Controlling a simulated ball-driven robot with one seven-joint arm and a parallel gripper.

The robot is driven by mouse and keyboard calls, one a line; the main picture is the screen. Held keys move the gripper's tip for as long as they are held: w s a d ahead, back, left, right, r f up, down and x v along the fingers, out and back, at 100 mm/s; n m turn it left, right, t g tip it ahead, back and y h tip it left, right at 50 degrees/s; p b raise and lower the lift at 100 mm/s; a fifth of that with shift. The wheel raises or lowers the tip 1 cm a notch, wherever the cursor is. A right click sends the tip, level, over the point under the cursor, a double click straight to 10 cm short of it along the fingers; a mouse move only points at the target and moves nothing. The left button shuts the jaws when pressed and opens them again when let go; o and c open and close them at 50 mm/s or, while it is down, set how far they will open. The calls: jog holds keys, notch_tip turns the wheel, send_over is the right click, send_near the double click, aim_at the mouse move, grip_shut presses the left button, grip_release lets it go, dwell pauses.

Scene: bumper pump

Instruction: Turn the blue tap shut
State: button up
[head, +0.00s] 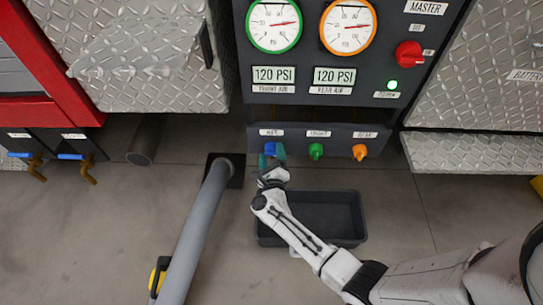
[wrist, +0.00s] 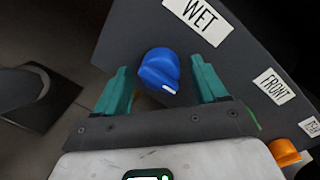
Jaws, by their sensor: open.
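The blue tap (wrist: 158,68) is a rounded knob with a short white mark at its lower edge, on a dark panel under a label reading WET (wrist: 199,17). In the head view the blue tap (head: 270,148) is partly hidden by my gripper (head: 271,160). In the wrist view my gripper (wrist: 160,74) is open, with one teal finger on each side of the knob. Gaps show between the knob and both fingers; I cannot tell how deep the fingers reach around it.
A green tap (head: 316,151) and an orange tap (head: 360,152) sit to the right on the same panel. A black tray (head: 345,217) lies below. A thick grey hose (head: 197,230) stands left of my arm. Two blue-handled valves (head: 72,157) are farther left.

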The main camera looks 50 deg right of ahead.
jog(key=c, duration=1)
jog(key=shift+w+r+n, duration=0.1)
jog(key=shift+r+n, duration=0.05)
jog(key=shift+n, duration=0.15)
jog(key=n+p, duration=0.2)
jog(key=shift+r+n, duration=0.1)
jog(key=shift+n, duration=0.3)
jog(key=n+p, duration=0.2)
jog(key=n, duration=0.3)
jog(key=shift+g, duration=0.4)
jog(key=n+p, duration=0.2)
jog(key=n, duration=0.2)
jog(key=shift+w, duration=0.1)
jog(key=shift+n+g+p, duration=0.4)
jog(key=shift+n+g, duration=0.1)
jog(key=shift+n, duration=1.7)
jog(key=shift+w, duration=0.1)
